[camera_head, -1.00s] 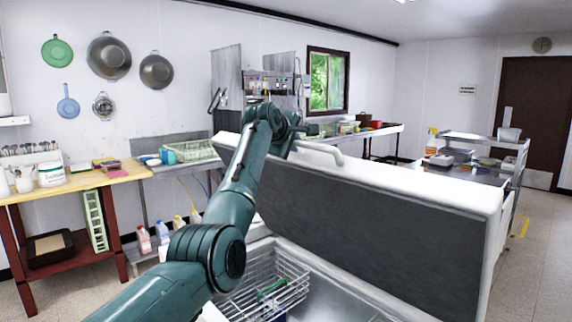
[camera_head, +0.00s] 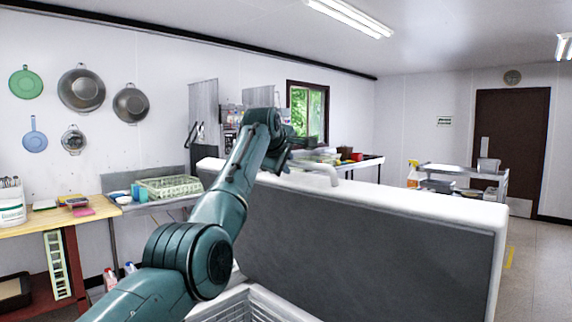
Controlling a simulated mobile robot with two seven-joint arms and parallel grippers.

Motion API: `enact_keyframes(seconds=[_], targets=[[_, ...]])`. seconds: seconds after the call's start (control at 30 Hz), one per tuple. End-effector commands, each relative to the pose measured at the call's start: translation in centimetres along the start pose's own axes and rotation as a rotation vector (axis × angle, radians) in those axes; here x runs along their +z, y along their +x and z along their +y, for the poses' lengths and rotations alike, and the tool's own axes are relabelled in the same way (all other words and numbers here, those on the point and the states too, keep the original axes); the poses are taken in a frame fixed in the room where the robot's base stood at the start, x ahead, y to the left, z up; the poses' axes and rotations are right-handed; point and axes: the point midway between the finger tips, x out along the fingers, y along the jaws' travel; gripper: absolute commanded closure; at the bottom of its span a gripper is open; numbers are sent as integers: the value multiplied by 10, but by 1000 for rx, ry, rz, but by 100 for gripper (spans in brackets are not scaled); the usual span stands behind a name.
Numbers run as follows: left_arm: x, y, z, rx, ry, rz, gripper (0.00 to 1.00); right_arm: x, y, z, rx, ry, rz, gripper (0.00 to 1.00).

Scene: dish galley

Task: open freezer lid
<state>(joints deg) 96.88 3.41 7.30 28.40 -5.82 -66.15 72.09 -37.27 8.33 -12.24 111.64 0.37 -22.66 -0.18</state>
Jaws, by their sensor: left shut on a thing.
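The freezer lid (camera_head: 370,240) stands raised and steep, with its grey inner panel facing me and its white rim (camera_head: 440,205) along the top. A white handle (camera_head: 325,172) curves up behind the top edge, right of centre. My left gripper (camera_head: 283,163) is at the lid's top edge, by the handle's left end, and is shut on the handle; its fingertips are largely hidden. The freezer's open inside shows only at the bottom, with part of a wire basket (camera_head: 262,306). My right gripper is not in view.
A wooden table (camera_head: 60,222) stands at left. Behind it, a counter holds a pale green dish rack (camera_head: 170,187). A metal cart (camera_head: 465,182) stands at right rear, with clear floor (camera_head: 535,255) right of the lid.

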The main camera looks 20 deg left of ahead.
Motion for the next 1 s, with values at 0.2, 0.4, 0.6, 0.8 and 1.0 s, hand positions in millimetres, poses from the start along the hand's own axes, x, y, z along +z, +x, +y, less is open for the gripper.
enact_keyframes(seconds=[0.2,0.4,0.6,0.8,1.0], targets=[[2,2,-2,-6,1,-3,72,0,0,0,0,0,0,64],[1,2,-2,-5,1,-2,62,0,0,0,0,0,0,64],[1,1,-3,-5,1,-2,62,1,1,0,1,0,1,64],[2,-15,-5,1,1,0,62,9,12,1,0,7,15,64],[2,-61,-4,5,0,0,62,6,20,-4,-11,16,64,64]])
